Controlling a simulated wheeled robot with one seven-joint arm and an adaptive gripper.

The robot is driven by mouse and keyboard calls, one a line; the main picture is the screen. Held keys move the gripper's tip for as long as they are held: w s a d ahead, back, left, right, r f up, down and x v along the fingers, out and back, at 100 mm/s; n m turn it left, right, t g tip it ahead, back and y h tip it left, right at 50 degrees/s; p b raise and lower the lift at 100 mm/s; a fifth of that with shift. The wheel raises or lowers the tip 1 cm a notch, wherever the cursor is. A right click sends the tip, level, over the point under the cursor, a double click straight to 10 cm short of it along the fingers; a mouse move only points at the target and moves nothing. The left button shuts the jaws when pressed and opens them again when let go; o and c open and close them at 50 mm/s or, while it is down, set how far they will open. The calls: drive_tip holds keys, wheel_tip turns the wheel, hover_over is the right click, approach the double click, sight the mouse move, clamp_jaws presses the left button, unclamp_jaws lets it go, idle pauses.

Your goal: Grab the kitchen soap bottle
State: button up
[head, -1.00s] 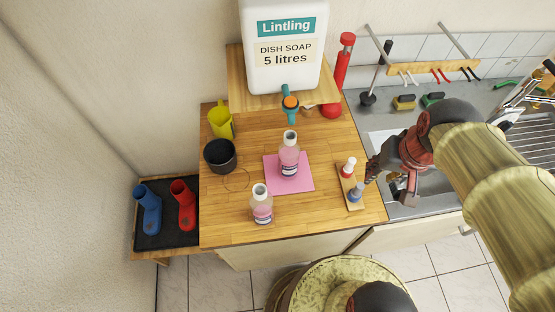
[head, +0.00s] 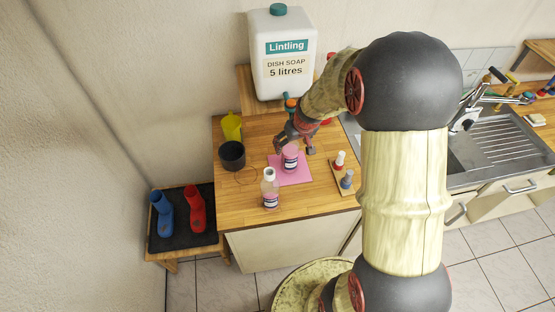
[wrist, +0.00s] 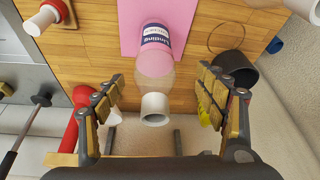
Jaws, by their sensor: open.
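A small clear bottle of pink soap (head: 290,160) with a white cap stands upright on a pink mat (head: 292,179) on the wooden counter. Its top is hidden by my gripper in the head view. In the wrist view this bottle (wrist: 155,62) lies between my fingers, with its label reading "Lintling". My gripper (head: 295,148) is open around the bottle's upper part, and the wrist view shows gaps on both sides. A second, similar bottle (head: 269,190) stands on bare wood at the front left of the mat.
A large white dish soap canister (head: 283,55) stands on a raised shelf behind. A black cup (head: 232,156) and a yellow cup (head: 231,126) are at left. A wooden holder (head: 344,182) with two small stoppered items is right of the mat.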

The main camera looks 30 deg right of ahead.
drive_tip(key=shift+w+d+f, duration=0.1)
drive_tip(key=shift+w+d, duration=0.05)
drive_tip(key=shift+d, duration=0.05)
drive_tip(key=shift+w+a+f, duration=0.1)
drive_tip(key=shift+w+f, duration=0.1)
drive_tip(key=shift+f, duration=0.5)
drive_tip(key=x, duration=0.6)
drive_tip(key=shift+d+b, duration=0.35)
drive_tip(key=shift+c, duration=0.9)
drive_tip(key=c, duration=1.4)
drive_tip(key=shift+c, duration=1.2)
drive_tip(key=shift+w+r, duration=0.1)
drive_tip(key=shift+w, duration=0.05)
